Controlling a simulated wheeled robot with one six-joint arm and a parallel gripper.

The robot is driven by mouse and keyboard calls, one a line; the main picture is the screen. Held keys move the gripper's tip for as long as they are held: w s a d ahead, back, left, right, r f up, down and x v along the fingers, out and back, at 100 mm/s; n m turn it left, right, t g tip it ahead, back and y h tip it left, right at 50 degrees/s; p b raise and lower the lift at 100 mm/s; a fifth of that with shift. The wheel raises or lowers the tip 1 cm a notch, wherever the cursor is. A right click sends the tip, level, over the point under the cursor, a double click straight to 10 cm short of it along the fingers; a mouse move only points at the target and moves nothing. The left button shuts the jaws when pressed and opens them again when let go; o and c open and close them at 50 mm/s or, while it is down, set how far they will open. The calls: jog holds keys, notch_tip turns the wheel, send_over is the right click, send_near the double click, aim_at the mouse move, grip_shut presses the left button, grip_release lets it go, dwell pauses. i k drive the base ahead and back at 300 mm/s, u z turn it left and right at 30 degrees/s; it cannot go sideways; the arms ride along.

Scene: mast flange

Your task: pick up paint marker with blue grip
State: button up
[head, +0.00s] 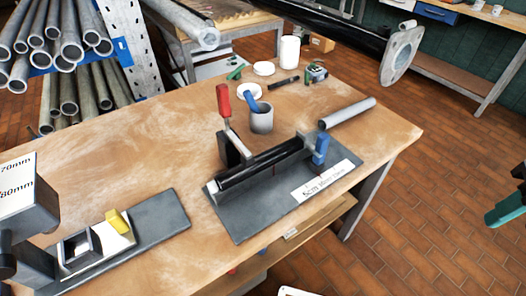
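A blue-ended stick (252,101) leans to the left in a grey cup (262,119) on the wooden table. It may be the paint marker with the blue grip; its lower part is hidden in the cup. A short dark stick (284,83) lies flat on the table behind the cup. A black and teal part, seemingly my gripper (508,202), is cut off by the right edge of the head view. It is off to the right of the table, far from the cup. Whether it is open or shut does not show.
A dark fixture plate (240,225) with a clamped black tube, a red-handled clamp (224,104) and a blue clamp block (321,148) stands in front of the cup. A grey tube (347,113) lies to the right. White lids, a white canister (290,53) and a tape measure (316,73) are behind.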

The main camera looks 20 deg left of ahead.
aim_at(249, 98)
jog(key=u, duration=0.55)
jog(key=k, duration=1.3)
jog(key=i, duration=0.5)
jog(key=z, duration=0.7)
jog(key=i, duration=0.7)
jog(key=u, duration=0.7)
jog(key=i, duration=0.7)
jog(key=u, duration=0.75)
